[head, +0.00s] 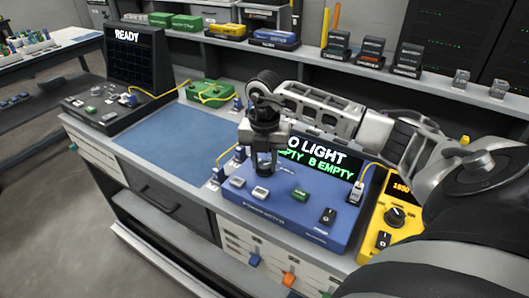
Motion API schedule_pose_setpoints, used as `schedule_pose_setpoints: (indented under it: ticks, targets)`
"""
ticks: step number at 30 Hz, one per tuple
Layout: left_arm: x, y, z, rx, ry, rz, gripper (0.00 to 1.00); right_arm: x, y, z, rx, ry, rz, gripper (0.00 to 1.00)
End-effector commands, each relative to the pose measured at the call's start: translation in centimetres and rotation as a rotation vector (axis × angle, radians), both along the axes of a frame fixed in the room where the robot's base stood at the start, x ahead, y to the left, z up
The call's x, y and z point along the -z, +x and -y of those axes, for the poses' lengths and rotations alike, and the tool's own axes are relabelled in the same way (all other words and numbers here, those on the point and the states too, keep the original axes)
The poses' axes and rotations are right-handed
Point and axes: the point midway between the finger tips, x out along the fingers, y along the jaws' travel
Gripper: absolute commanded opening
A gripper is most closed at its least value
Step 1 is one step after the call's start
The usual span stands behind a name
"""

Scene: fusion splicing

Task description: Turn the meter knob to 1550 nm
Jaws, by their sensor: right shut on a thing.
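The blue meter box (290,222) stands on the bench with a dark screen (325,159) reading what looks like "NO LIGHT" and "EMPTY 8 EMPTY", its left edge covered. My right gripper (267,170) points down onto the top panel of the box, its fingers closed around the meter knob, which they hide. The knob's setting cannot be read. Grey and green buttons and a black rocker switch (328,216) sit on the panel. My left gripper is not in view.
A yellow unit (388,240) with a black knob (396,216) and lit display stands right of the meter. A blue mat (175,146) lies clear to the left. A splicer (125,97) reading "READY" and a green box (210,93) stand beyond, with yellow cables.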

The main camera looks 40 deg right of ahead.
Motion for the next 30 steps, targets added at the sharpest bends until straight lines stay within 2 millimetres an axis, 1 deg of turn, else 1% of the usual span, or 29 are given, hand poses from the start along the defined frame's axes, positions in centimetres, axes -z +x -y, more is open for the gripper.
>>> schedule_pose_setpoints:
  ticks: [3, 9, 25, 26, 27, 28, 30]
  targets:
    - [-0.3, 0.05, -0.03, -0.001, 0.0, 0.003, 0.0, -0.15, 0.02, 0.06, 0.057, -0.001, 0.001, 0.09]
    - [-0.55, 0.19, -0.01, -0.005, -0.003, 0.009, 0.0, -0.11, 0.03, 0.08, 0.116, -0.001, 0.002, 0.09]
    - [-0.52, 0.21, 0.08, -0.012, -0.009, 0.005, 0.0, -0.08, 0.06, 0.1, 0.138, -0.002, 0.003, 0.09]
    - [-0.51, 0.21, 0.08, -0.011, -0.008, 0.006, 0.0, -0.08, 0.05, 0.09, 0.138, -0.001, 0.002, 0.4]
    - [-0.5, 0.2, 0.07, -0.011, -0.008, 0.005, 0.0, -0.08, 0.05, 0.09, 0.138, -0.001, 0.002, 0.51]
    - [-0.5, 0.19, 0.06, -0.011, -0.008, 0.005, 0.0, -0.08, 0.05, 0.09, 0.138, -0.001, 0.002, 0.54]
    - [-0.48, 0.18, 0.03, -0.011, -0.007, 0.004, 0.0, -0.07, 0.04, 0.08, 0.137, -0.001, 0.002, 0.54]
